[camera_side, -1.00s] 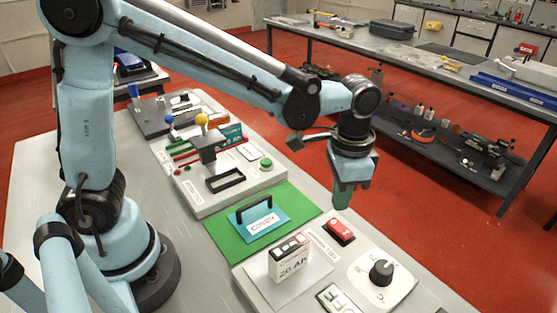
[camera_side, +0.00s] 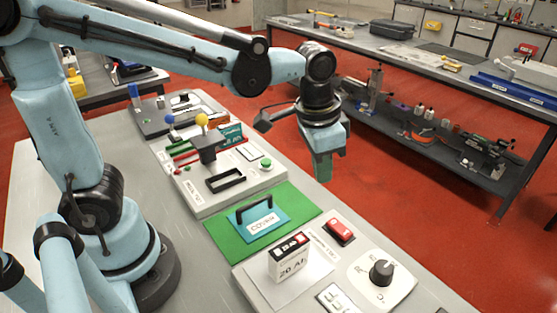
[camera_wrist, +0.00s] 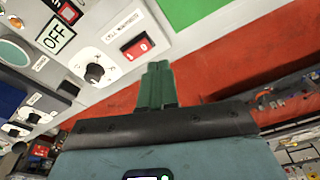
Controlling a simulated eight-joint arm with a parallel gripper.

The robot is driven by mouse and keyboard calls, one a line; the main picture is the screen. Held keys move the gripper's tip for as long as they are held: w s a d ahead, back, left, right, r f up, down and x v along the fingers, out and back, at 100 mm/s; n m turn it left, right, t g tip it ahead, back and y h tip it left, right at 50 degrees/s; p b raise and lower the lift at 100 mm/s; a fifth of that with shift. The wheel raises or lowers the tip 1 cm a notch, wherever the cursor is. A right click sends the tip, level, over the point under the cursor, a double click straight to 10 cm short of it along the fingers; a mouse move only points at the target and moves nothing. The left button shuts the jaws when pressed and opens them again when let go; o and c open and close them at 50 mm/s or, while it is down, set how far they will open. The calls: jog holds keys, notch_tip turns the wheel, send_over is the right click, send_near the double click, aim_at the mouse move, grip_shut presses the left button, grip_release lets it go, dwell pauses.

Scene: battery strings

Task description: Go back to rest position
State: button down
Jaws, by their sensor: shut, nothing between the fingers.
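My gripper (camera_side: 323,168) hangs above the far edge of the table, pointing down, with its green fingers together and empty. In the wrist view the fingers (camera_wrist: 157,86) are pressed side by side with nothing between them. Below and to the left of it in the side view, a teal cover with a black handle (camera_side: 262,226) lies on a green mat (camera_side: 228,239). The gripper touches nothing that I can see.
A white battery block marked 20 Ah (camera_side: 289,262) stands near a red switch (camera_side: 339,231) and a black knob (camera_side: 381,271). A grey panel with a green button (camera_side: 265,164) and yellow ball (camera_side: 202,120) lies behind. Open red floor separates the back workbench (camera_side: 370,52).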

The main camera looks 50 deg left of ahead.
jog(key=s+a+n+t, duration=0.4)
jog(key=s+a+t, duration=0.1)
jog(key=a, duration=0.4)
jog(key=shift+s+a+r, duration=0.35)
notch_tip(320, 180, up, 4)
jog(key=m+g, duration=0.7)
jog(key=m, duration=1.1)
send_over(347, 238)
jog(key=shift+r, duration=0.15)
notch_tip(347, 238, down, 14)
